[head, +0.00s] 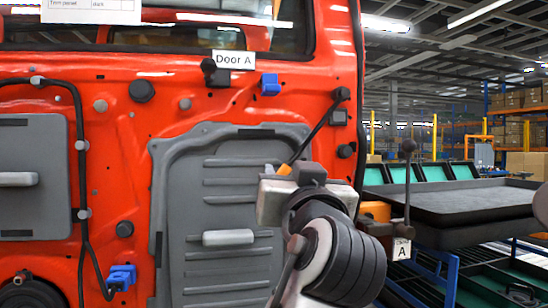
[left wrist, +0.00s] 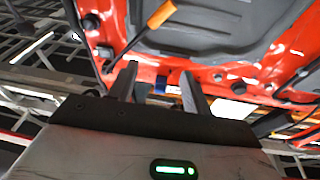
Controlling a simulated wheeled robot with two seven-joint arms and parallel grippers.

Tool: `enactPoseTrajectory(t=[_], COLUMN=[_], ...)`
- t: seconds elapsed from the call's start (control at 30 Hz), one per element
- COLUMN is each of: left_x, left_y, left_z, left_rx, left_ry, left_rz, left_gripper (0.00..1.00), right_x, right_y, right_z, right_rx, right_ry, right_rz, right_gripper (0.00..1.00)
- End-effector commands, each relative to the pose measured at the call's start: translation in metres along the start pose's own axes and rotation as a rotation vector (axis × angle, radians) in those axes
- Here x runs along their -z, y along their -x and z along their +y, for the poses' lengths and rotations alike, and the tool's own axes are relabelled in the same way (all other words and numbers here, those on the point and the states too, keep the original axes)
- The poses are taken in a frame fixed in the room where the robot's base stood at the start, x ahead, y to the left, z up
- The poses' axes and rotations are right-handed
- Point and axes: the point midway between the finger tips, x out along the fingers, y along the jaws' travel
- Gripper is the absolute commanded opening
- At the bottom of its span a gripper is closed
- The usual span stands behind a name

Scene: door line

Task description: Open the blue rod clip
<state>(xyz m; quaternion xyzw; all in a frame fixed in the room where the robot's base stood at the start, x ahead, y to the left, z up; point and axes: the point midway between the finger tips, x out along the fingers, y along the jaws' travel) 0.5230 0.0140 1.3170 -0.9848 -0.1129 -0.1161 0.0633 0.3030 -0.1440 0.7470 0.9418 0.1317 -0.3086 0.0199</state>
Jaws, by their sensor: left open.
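A small blue clip (head: 270,84) sits on the red door (head: 130,180), right of the "Door A" label. A black rod (head: 318,128) slopes from a black mount at the door's upper right down to an orange end (head: 284,169). My left gripper (head: 288,180) is in front of the door, below and slightly right of the clip; its hand hides the fingertips in the head view. In the left wrist view its two fingers (left wrist: 160,88) stand apart and empty, with a blue piece (left wrist: 160,86) showing beyond them. The orange rod end (left wrist: 161,14) shows there too. My right gripper is out of view.
A second blue piece (head: 122,277) sits on the black cable at lower left. A grey panel with a handle (head: 228,238) lies behind my left arm. At right stand an upright rod with an "A" tag (head: 401,249) and dark trays (head: 455,203).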

Motion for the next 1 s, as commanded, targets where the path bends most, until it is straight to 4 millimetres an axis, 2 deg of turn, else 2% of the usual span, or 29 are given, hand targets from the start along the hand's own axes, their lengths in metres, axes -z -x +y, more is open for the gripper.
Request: enactPoseTrajectory(t=[0.03,0.1,0.2,0.3,0.43,0.8,1.0], left_x=[0.035,0.065,0.089,0.098,0.101,0.114,0.118], left_y=[0.008,0.018,0.028,0.027,0.011,-0.069,-0.104], left_z=[-0.001,-0.004,-0.007,-0.009,-0.011,-0.019,-0.024], left_rx=[0.028,0.062,0.091,0.103,0.105,0.104,0.103], left_ry=[0.021,0.043,0.064,0.071,0.07,0.065,0.068], left_rz=[0.049,0.093,0.13,0.143,0.14,0.142,0.142], left_gripper=[0.49,0.49,0.49,0.49,0.49,0.49,0.49], right_x=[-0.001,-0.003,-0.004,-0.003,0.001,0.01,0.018], right_y=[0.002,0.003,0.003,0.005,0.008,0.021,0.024], right_z=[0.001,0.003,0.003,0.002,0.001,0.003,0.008], right_rx=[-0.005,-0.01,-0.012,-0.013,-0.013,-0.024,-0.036], right_ry=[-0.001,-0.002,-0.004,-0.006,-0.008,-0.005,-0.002], right_rz=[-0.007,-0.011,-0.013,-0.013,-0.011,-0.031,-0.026], right_gripper=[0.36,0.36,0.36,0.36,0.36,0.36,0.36])
